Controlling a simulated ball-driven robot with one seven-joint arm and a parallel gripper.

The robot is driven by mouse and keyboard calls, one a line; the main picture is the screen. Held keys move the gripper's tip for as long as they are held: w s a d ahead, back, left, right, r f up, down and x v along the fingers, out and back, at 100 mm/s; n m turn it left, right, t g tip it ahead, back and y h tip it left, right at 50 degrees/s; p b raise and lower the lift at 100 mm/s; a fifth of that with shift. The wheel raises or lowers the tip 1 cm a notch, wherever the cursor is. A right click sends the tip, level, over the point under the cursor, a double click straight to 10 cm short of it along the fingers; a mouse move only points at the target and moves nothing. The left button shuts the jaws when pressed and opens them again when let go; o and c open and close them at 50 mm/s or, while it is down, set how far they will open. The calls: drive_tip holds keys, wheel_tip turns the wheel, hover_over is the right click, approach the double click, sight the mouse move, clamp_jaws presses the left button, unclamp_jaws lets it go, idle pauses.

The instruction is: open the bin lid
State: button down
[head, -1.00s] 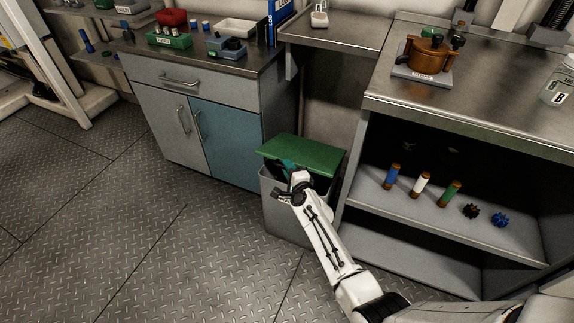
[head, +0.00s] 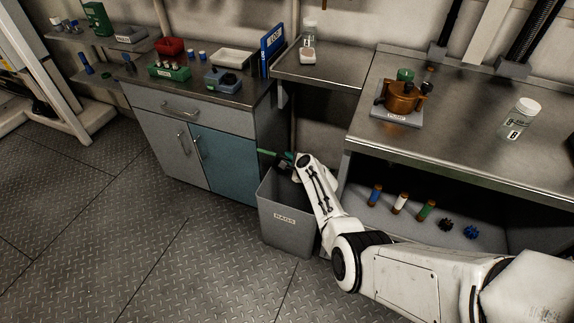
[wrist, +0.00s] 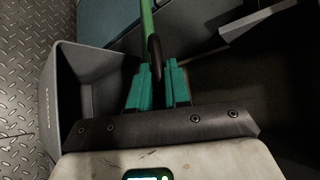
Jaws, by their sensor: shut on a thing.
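The grey bin (head: 287,226), labelled RAGS, stands on the floor in front of the blue cabinet door, and its mouth is uncovered in the head view. The green lid (head: 266,153) shows there as a thin strip, raised and tilted behind the rim. In the wrist view the lid (wrist: 147,18) is seen nearly edge-on, and the bin's wall (wrist: 68,95) is at left. My gripper (wrist: 158,78) has teal fingers shut on a dark handle (wrist: 154,50) at the lid's edge. In the head view my gripper (head: 288,158) is partly hidden by my arm.
The blue cabinet door (head: 222,165) is behind and left of the bin. A steel bench (head: 450,110) with an open shelf stands close on the right. A small steel shelf (head: 325,75) is above and behind. Patterned floor at left is clear.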

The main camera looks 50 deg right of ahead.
drive_tip(key=shift+w+d+r, duration=0.3)
drive_tip(key=shift+d+r, duration=0.3)
drive_tip(key=shift+d, duration=0.2)
drive_tip(key=shift+w+d+r, duration=0.3)
drive_tip(key=shift+d+r, duration=0.35)
drive_tip(key=shift+d, duration=0.1)
drive_tip(key=shift+w+d+r, duration=0.3)
drive_tip(key=shift+d+r, duration=0.3)
drive_tip(key=shift+d, duration=0.2)
drive_tip(key=c, duration=1.2)
unclamp_jaws()
drive_tip(key=shift+a+f, duration=0.1)
drive_tip(key=shift+s, duration=0.1)
drive_tip(key=shift+s+a+p, duration=0.1)
drive_tip(key=shift+s+p, duration=0.05)
drive_tip(key=shift+p, duration=0.15)
drive_tip(key=p+v, duration=0.5)
drive_tip(key=v, duration=0.5)
drive_tip(key=shift+s+r+p, duration=0.1)
drive_tip(key=shift+r+p, duration=0.2)
drive_tip(key=shift+c, duration=0.4)
